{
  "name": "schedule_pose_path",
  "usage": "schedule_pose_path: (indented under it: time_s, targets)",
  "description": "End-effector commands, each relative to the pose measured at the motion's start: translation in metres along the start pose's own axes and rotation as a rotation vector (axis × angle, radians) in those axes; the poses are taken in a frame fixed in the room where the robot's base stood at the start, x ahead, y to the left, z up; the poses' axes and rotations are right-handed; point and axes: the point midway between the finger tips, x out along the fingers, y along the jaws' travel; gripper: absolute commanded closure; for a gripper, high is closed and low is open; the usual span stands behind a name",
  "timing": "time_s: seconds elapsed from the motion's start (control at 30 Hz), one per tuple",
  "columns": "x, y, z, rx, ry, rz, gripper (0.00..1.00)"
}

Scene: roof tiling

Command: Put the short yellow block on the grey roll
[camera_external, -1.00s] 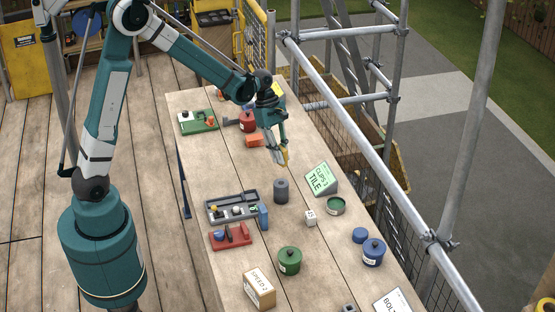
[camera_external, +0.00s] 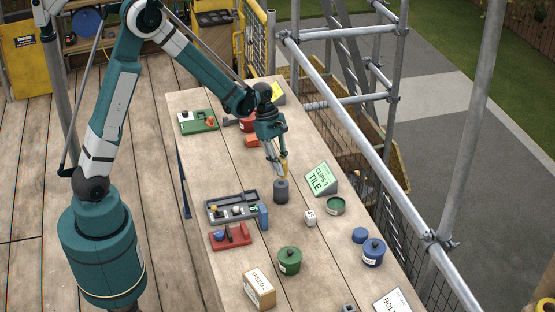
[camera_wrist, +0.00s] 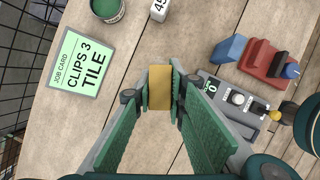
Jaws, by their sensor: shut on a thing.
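My gripper (camera_external: 280,171) is shut on the short yellow block (camera_wrist: 160,88). In the wrist view the block sits between the two dark fingertip pads, with its yellow face toward the camera. In the outside view the block (camera_external: 284,168) is a small yellow patch at the fingertips. The grey roll (camera_external: 281,192) stands upright on the wooden table, directly below the fingertips in the picture. I cannot tell whether the block touches the roll's top. The roll is hidden in the wrist view, behind the block and fingers.
The green job card (camera_external: 321,179) and open green tin (camera_external: 335,206) stand to the roll's right. A white cube (camera_external: 310,218) is nearer the front. A grey tray (camera_external: 232,207), blue block (camera_external: 263,216) and red holder (camera_external: 231,238) lie to the left. An orange block (camera_external: 252,141) lies farther back.

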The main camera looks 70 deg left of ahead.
Motion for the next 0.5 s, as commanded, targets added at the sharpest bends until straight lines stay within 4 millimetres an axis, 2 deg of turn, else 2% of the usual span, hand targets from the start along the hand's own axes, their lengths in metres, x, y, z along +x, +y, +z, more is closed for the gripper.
schedule_pose_path:
  time_s: [0.3, 0.5]
  targets:
    - [0.027, 0.001, -0.011, 0.0, 0.0, 0.0, 0.97]
    - [0.034, 0.0, -0.014, 0.0, 0.0, 0.0, 0.97]
